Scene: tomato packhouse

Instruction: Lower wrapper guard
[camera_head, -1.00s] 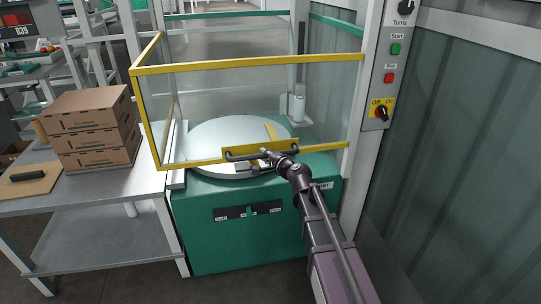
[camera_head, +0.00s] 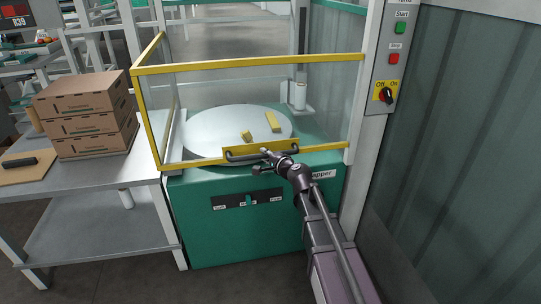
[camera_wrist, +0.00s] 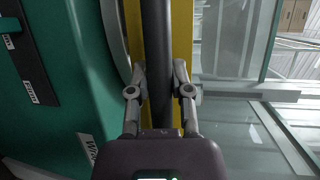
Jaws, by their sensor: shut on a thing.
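The wrapper guard (camera_head: 250,63) is a clear panel in a yellow frame, in front of and around the left of the wrapper's round grey turntable (camera_head: 215,128). A yellow plate with a dark bar handle (camera_head: 236,157) sits at its lower edge. My gripper (camera_head: 267,153) is shut on this handle. In the wrist view the two fingers (camera_wrist: 158,75) close on either side of the dark handle (camera_wrist: 157,30), in front of the yellow plate (camera_wrist: 181,35). The guard's lower bar appears at about turntable height in the head view; its clearance cannot be told.
The green wrapper base (camera_head: 240,235) stands below. A control post with a green start button (camera_head: 400,28), a red button (camera_head: 394,59) and a switch (camera_head: 387,95) is at right, beside a corrugated wall (camera_head: 470,150). Stacked cartons (camera_head: 95,127) stand on a table (camera_head: 90,184) at left.

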